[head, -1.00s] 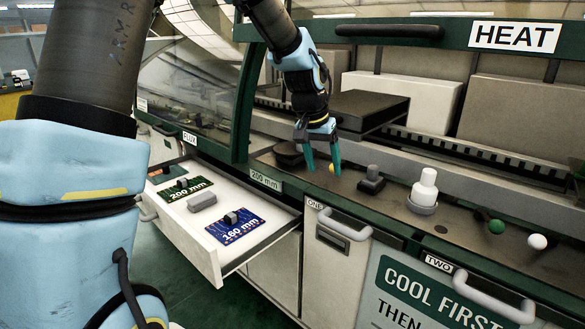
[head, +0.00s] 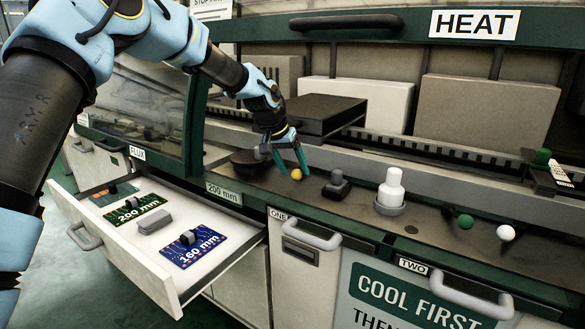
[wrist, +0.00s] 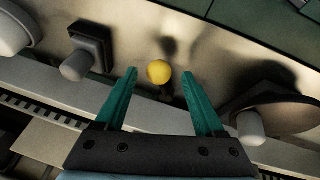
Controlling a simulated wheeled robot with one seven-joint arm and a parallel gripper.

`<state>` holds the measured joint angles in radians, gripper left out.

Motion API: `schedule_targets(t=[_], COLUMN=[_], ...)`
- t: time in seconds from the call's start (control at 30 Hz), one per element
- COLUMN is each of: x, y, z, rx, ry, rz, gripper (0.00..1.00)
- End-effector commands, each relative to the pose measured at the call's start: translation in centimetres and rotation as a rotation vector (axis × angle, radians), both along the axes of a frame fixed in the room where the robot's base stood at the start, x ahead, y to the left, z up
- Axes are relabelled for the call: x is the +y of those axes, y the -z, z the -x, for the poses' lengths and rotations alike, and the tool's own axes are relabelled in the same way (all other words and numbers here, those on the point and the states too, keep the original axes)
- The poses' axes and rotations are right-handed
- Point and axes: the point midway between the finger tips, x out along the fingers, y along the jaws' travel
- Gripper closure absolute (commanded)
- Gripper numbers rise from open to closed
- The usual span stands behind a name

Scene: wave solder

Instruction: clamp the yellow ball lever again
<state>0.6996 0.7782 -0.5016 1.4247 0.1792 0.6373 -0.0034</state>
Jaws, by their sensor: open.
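I see no finger touching the ball. The lever's stem is mostly hidden under the ball.
A grey square knob (head: 336,186) and a white bottle-shaped piece (head: 391,188) stand to the right. Green (head: 465,222) and white (head: 505,233) ball levers are farther right. A round dark piece (wrist: 275,112) lies close beside my gripper. An open drawer (head: 167,275) holds boards.

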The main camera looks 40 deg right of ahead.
Motion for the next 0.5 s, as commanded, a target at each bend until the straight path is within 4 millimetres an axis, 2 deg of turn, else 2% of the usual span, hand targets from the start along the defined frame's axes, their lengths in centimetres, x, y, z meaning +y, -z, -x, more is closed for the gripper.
schedule_targets(t=[0.2,0.4,0.5], x=[-0.51,-0.50,-0.49], y=[1.09,1.16,1.15], z=[-0.02,-0.03,-0.02], rx=[0.000,0.000,0.000], ry=[-0.001,-0.001,-0.001], rz=[0.001,0.001,0.001], gripper=[0.29,0.29,0.38])
